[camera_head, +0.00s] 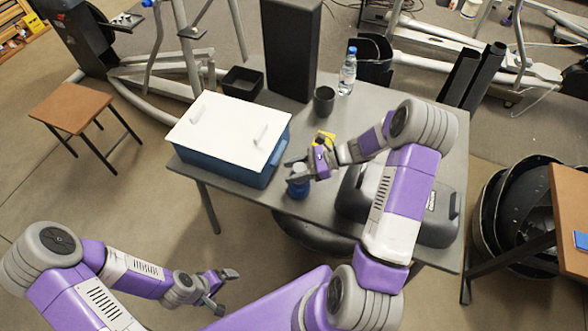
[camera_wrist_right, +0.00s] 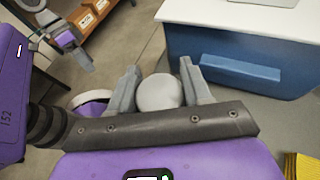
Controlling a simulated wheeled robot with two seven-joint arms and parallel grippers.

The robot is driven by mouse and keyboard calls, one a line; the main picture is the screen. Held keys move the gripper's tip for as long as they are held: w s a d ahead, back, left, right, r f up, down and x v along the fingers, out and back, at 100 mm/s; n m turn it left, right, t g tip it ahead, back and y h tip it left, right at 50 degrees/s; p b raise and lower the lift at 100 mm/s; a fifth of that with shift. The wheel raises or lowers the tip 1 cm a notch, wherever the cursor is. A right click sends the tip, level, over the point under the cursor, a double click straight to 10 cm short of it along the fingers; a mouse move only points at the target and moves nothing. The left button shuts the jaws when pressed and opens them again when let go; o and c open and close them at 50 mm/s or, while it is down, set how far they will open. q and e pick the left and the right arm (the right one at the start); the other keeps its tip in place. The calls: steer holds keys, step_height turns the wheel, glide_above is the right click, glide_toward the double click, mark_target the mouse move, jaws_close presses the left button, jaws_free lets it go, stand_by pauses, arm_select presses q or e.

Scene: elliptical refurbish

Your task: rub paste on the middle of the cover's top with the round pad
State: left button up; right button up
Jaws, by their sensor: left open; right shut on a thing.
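My right gripper (camera_head: 297,172) is shut on the round pad, whose blue part (camera_head: 298,188) shows just below the fingers by the table's front edge. In the right wrist view a pale round top (camera_wrist_right: 158,92) sits between the two fingers. A dark grey moulded cover (camera_head: 432,222) lies at the table's right, partly hidden behind my right arm; the middle of its top is mostly hidden. I cannot make out any paste on it. My left gripper (camera_head: 226,291) is open and empty, low in front of the table.
A blue box (camera_head: 222,160) with a white lid (camera_head: 228,128) stands left of my right gripper. A yellow item (camera_head: 325,138), black cup (camera_head: 324,100), water bottle (camera_head: 348,72), small black tray (camera_head: 243,81) and tall dark box (camera_head: 290,45) stand behind.

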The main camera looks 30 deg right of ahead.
mark_target(294, 168)
steer(key=shift+f+b, duration=0.35)
steer(key=shift+f, duration=0.2)
stand_by(0.4)
steer(key=shift+f, duration=0.1)
stand_by(0.8)
step_height(294, 168, up, 7)
steer(key=p, duration=0.6)
stand_by(0.3)
stand_by(0.6)
steer(key=w+a+r+m+t+h, duration=0.1)
steer(key=a+r+m+t, duration=0.1)
steer(key=a, duration=0.4)
steer(key=shift+a+m+t+h, duration=0.3)
steer(key=shift+a+t+h, duration=0.1)
